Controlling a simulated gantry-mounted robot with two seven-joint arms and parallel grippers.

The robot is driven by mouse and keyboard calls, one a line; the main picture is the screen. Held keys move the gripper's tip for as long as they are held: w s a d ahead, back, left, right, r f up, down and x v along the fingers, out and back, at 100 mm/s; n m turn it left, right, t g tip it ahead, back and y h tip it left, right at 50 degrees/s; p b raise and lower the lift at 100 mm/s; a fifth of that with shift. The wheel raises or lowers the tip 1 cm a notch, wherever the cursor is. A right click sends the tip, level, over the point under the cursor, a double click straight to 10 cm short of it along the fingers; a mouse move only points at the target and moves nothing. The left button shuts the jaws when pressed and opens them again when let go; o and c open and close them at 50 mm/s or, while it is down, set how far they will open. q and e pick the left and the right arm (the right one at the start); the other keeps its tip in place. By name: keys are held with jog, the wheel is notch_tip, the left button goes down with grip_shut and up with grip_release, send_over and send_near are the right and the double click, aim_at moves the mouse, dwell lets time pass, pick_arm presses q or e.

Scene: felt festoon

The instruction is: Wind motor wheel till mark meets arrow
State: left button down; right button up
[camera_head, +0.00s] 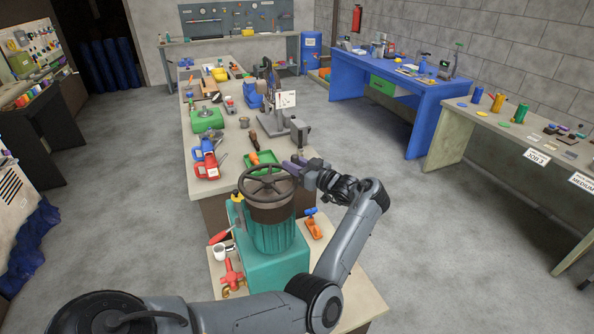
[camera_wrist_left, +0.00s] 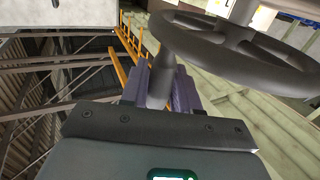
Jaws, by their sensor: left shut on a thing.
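The dark hand wheel (camera_head: 268,183) lies flat on top of the teal motor (camera_head: 274,240), with a brown collar beneath the wheel. My left gripper (camera_head: 293,168) is at the wheel's far right edge. In the left wrist view, its purple fingers (camera_wrist_left: 160,90) are shut on the wheel's grey handle (camera_wrist_left: 162,70), beside the wheel rim (camera_wrist_left: 235,62). A small yellow piece (camera_head: 237,198) shows at the left of the motor's top; I cannot tell whether it is the arrow. I cannot make out the mark. My right gripper is out of view.
A red valve-like part (camera_head: 233,272), a white mug (camera_head: 222,251) and an orange tool (camera_head: 314,228) surround the motor on the bench. A green tray (camera_head: 262,158) and a grey stand (camera_head: 298,130) are behind it. Open floor lies to the right.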

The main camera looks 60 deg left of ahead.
pick_arm(q)
jog(key=c, duration=1)
grip_release()
jog(key=b+v, duration=0.2)
jog(key=v, duration=0.9)
